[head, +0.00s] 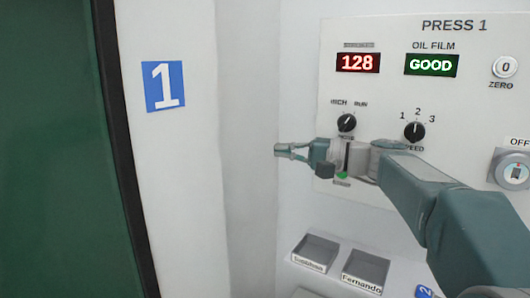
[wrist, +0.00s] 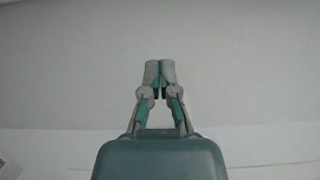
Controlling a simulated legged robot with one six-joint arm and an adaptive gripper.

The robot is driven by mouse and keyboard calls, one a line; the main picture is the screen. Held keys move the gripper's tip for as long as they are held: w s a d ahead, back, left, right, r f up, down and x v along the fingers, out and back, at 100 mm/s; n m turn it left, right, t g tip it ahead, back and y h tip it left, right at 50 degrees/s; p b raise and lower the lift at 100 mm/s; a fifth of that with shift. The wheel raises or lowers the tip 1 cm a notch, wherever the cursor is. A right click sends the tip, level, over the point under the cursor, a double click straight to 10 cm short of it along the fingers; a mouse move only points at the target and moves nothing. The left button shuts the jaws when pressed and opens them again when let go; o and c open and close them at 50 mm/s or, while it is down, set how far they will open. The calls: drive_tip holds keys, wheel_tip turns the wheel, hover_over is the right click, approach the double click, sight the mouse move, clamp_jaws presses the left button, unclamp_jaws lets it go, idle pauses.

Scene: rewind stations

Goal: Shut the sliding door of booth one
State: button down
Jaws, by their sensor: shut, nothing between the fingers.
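A dark green panel with a black edge (head: 55,150) fills the left side of the head view; it looks like a door, but I cannot tell whether it is the sliding door of booth one. A blue sign with a white 1 (head: 162,86) is on the white post just right of it. My gripper (head: 280,150) is shut and empty, pointing left in front of the white wall, to the right of the sign and apart from the green panel. In the wrist view my gripper (wrist: 160,68) has its fingertips together before a plain pale wall. No door handle shows.
A control panel (head: 460,90) marked PRESS 1 is at the right, with displays reading 128 and GOOD, knobs and a switch. Two small grey trays (head: 315,251) with name labels are below. My arm reaches in front of the panel.

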drive_tip(key=s+a, duration=0.1)
drive_tip(key=a, duration=0.9)
drive_tip(key=shift+s, duration=0.15)
